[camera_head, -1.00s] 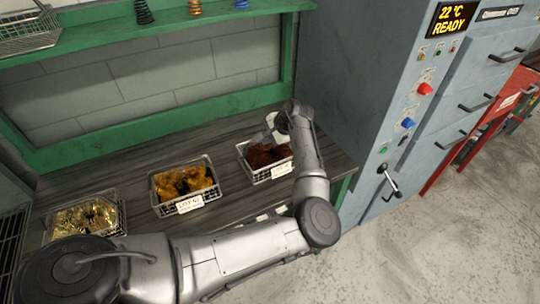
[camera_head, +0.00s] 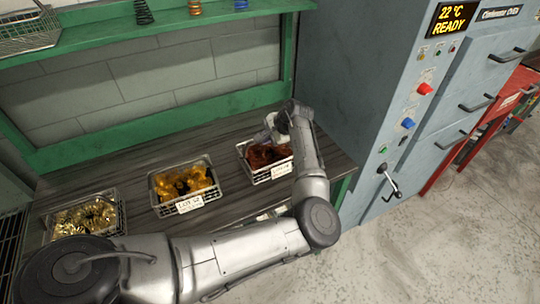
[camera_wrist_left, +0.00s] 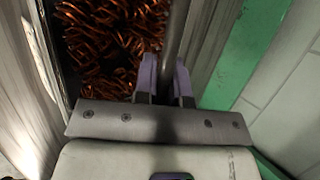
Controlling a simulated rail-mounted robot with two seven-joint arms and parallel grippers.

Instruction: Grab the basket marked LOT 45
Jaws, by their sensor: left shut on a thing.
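A wire basket with copper-brown springs (camera_head: 265,155) stands at the right of the dark bench. Its white label (camera_head: 281,169) faces front, but I cannot read its number surely. My left gripper (camera_head: 268,130) is at the back rim of this basket. In the left wrist view my left gripper (camera_wrist_left: 166,78) is shut on the dark rim bar (camera_wrist_left: 177,35), with the copper springs (camera_wrist_left: 110,40) beside it. The fingertips are partly hidden by the bar. My right gripper is not in view.
A basket of amber springs (camera_head: 183,182) with a label stands mid-bench, and one of brass springs (camera_head: 87,215) stands at the left. The oven (camera_head: 400,110) rises right of the bench. A green shelf (camera_head: 160,32) spans above the bench.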

